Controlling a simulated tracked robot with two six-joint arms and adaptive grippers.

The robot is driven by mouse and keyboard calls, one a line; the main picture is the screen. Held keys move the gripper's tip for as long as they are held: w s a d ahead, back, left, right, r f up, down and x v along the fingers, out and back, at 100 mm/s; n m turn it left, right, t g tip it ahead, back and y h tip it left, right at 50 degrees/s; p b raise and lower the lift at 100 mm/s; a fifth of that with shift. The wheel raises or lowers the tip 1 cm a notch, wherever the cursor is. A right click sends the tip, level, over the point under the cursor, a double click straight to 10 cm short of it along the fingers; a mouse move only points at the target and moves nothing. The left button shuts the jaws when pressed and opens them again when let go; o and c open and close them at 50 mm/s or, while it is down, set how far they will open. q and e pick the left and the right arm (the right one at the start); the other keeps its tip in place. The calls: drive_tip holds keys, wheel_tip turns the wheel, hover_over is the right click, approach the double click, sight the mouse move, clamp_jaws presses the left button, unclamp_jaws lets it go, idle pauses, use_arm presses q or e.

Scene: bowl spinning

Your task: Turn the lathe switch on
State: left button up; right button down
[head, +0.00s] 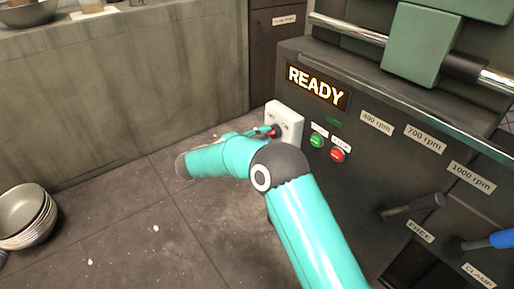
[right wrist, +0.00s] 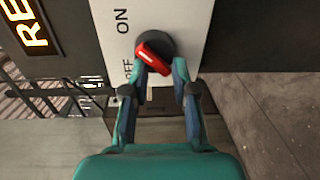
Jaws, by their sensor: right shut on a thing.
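The lathe switch is a white box (head: 287,112) on the left corner of the dark lathe cabinet in the head view. Its round black knob with a red handle (right wrist: 153,58) shows in the right wrist view. The word ON is printed on the plate (right wrist: 121,21), and OFF is partly hidden by a finger. My right gripper (right wrist: 165,73) reaches the knob and is shut on it, with its fingertips at the red handle. In the head view my right gripper (head: 262,133) points at the switch. My left gripper is not in view.
A lit READY sign (head: 317,87) sits above the green button (head: 316,141) and the red button (head: 337,155), right of the switch. Levers stick out at the lower right, one with a blue grip (head: 501,239). Stacked bowls (head: 24,213) are at the left. The tiled floor is mostly clear.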

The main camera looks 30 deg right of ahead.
drive_tip(key=shift+s+d+r+m+b, duration=0.15)
drive_tip(key=shift+s+d+m+b, duration=0.15)
drive_tip(key=shift+m+b, duration=0.5)
drive_tip(key=shift+s+d+r+m+b, duration=0.15)
drive_tip(key=shift+d+m+b, duration=0.2)
drive_tip(key=shift+m+b, duration=0.45)
drive_tip(key=c, duration=1)
unclamp_jaws()
drive_tip(key=o, duration=0.4)
drive_tip(key=shift+s+d, duration=0.2)
drive_tip(key=shift+s, duration=0.05)
drive_tip(key=shift+w+a, duration=0.1)
drive_tip(key=shift+a, duration=0.1)
